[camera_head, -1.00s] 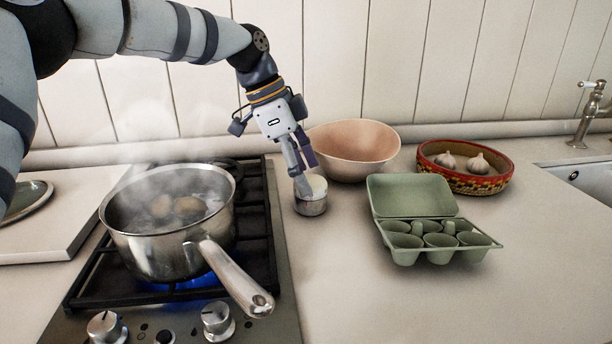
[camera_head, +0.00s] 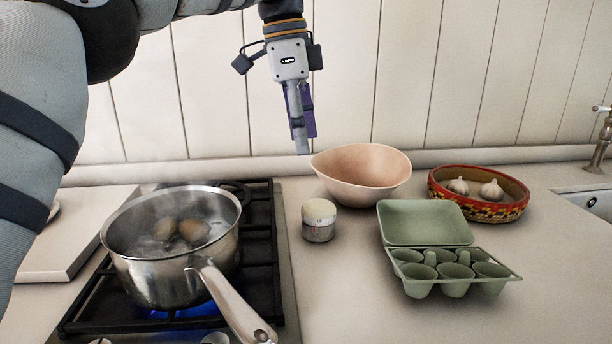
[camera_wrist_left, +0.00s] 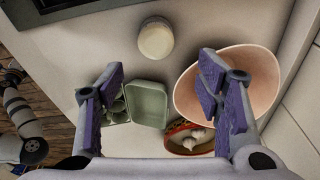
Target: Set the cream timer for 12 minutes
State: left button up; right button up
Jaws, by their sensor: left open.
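The cream timer (camera_head: 319,219) stands upright on the counter between the hob and the egg carton, with a cream top on a metallic base. Its dial marks are too small to read. It also shows from above in the left wrist view (camera_wrist_left: 156,39). My left gripper (camera_head: 302,146) is in the air above and behind the timer, pointing down, clear of it. In the left wrist view its two purple-padded fingers (camera_wrist_left: 163,92) are spread apart with nothing between them.
A steaming pan (camera_head: 170,250) with eggs sits on the lit hob, its handle reaching toward the front. A pink bowl (camera_head: 362,176), a green egg carton (camera_head: 425,222) and a patterned dish (camera_head: 478,208) of garlic stand to the right. The front counter is clear.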

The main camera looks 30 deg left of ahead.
aim_at(318, 204)
pick_arm(q)
jog(key=shift+n+g+y, duration=0.3)
jog(key=shift+g+y, duration=0.1)
jog(key=shift+y, duration=0.4)
jog(key=d+f, duration=0.1)
jog(key=f, duration=0.6)
jog(key=d+f, duration=0.1)
jog(key=f, duration=0.3)
jog(key=shift+w+d+f+p, duration=0.1)
jog(key=shift+w+d+p, duration=0.2)
jog(key=shift+w+p, duration=0.1)
jog(key=shift+f, duration=0.6)
pick_arm(e)
jog(key=shift+w, duration=0.1)
